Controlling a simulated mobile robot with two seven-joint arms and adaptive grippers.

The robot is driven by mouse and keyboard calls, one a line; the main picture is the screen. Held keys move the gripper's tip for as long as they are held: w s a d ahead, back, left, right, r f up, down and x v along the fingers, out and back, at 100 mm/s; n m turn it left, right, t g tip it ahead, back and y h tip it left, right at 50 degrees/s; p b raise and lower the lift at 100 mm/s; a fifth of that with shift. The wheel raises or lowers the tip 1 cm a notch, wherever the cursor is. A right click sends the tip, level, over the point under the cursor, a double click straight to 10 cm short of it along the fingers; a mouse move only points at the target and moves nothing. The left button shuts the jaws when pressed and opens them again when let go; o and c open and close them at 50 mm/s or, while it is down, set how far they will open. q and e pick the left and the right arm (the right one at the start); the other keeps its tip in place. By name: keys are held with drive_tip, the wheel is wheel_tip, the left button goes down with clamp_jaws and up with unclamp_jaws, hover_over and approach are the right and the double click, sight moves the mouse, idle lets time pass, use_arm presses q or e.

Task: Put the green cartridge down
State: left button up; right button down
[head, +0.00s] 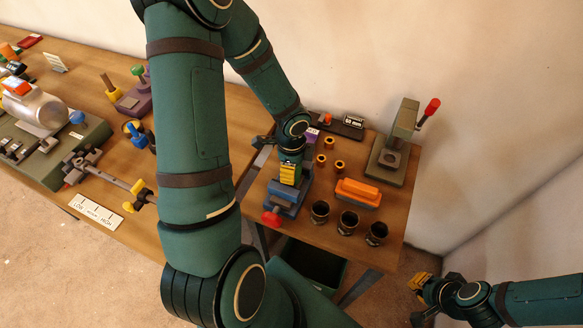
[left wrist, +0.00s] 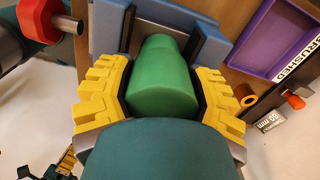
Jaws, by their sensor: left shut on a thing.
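The green cartridge (left wrist: 163,75) shows in the left wrist view, between the yellow toothed fingers of my left gripper (left wrist: 162,92). The gripper is shut on it. The blue vise (left wrist: 207,52) shows beyond the cartridge, with blue parts on both sides of its far end. I cannot tell whether they touch. In the head view my left gripper (head: 290,173) is over the blue vise (head: 283,197) on the small table, and the cartridge cannot be made out there. My right gripper (head: 420,290) is at the lower right, off the table; its opening is unclear.
A red knob (head: 271,217) sticks out from the vise. An orange block (head: 358,193), several dark cups (head: 348,221) and small orange-and-dark rings (head: 329,142) stand to the right. A press with a red-tipped lever (head: 432,107) stands at the back right. A purple tray (left wrist: 283,38) lies beside the vise.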

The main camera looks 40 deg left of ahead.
use_arm(q)
drive_tip(key=shift+s, duration=0.1)
drive_tip(key=shift+f, duration=0.1)
drive_tip(key=o, duration=1.3)
drive_tip(key=shift+r, duration=0.5)
wheel_tip(320, 180, up, 12)
drive_tip(key=p, duration=0.3)
drive_tip(key=shift+f, duration=0.25)
